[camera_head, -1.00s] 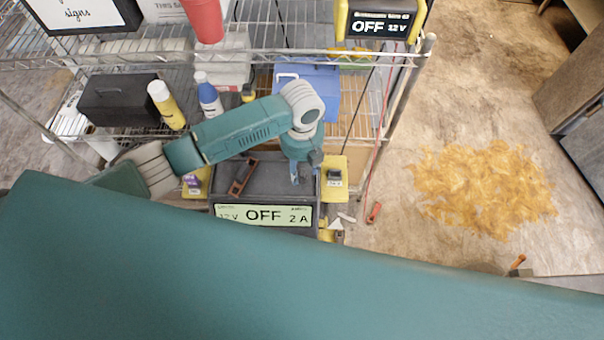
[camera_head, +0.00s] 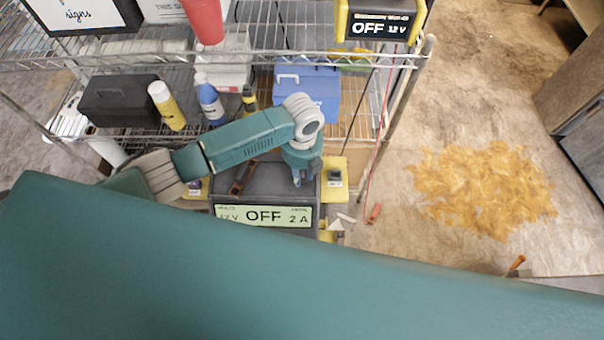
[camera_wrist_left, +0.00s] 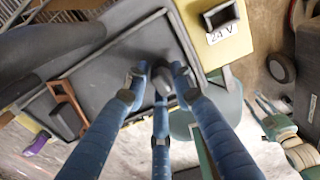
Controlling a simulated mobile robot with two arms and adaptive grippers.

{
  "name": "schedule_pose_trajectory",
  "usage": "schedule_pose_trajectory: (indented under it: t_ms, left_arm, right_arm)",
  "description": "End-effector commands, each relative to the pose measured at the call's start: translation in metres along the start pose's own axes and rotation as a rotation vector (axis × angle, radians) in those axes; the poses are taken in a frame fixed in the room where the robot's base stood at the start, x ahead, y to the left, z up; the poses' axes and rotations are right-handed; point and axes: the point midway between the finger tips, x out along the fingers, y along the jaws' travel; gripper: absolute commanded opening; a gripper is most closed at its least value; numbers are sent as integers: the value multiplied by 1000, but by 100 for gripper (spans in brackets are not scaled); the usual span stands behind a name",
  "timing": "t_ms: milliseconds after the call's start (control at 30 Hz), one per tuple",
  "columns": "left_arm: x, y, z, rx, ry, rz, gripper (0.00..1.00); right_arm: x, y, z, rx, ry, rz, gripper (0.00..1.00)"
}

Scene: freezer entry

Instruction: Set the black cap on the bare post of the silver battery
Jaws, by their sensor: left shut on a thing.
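My left gripper (camera_head: 298,180) hangs over the right part of the top of a dark grey box (camera_head: 265,178) with an "OFF" display. In the left wrist view, its blue fingers (camera_wrist_left: 160,84) are shut on a small black piece, which looks like the black cap (camera_wrist_left: 162,79). The piece is over the dark flat top; whether it touches is hard to tell. A brown frame-like handle (camera_head: 240,178) stands on the left part of that top. I cannot pick out a silver battery or a bare post for sure.
A yellow block with a "24 V" label (camera_wrist_left: 221,34) adjoins the dark top. A wire shelf holds a blue toolbox (camera_head: 310,92), a black box (camera_head: 118,100) and bottles. A red-handled item (camera_head: 374,213) and a yellow-orange patch (camera_head: 485,190) lie on the floor.

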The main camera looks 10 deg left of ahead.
Motion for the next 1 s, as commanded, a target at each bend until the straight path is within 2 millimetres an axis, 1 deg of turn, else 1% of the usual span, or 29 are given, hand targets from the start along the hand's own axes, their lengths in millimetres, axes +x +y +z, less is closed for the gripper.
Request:
schedule_pose_trajectory:
  t_ms: [167,267,333,467,600,800,900,1000]
  left_arm:
    - [-8,0,1,-1,-1,-1,7]
    - [-20,0,1,-1,-3,-1,7]
    - [-31,0,2,1,-4,-2,7]
    - [-60,-1,2,1,-5,-3,7]
    - [-96,-1,2,2,-6,-3,7]
    - [-144,-1,2,1,-5,-3,7]
    - [-163,0,2,0,-4,-2,7]
    - [-178,0,1,-1,-3,-1,7]
  right_arm:
    - [0,1,-4,0,7,1,42]
    - [-1,1,-5,0,7,1,42]
    - [-1,0,-5,0,8,1,42]
    - [-1,0,-5,0,8,1,42]
    - [0,0,-5,0,8,0,42]
    - [1,0,-5,0,8,0,42]
    - [1,0,-5,0,8,0,42]
    - [2,-1,-5,0,8,-1,42]
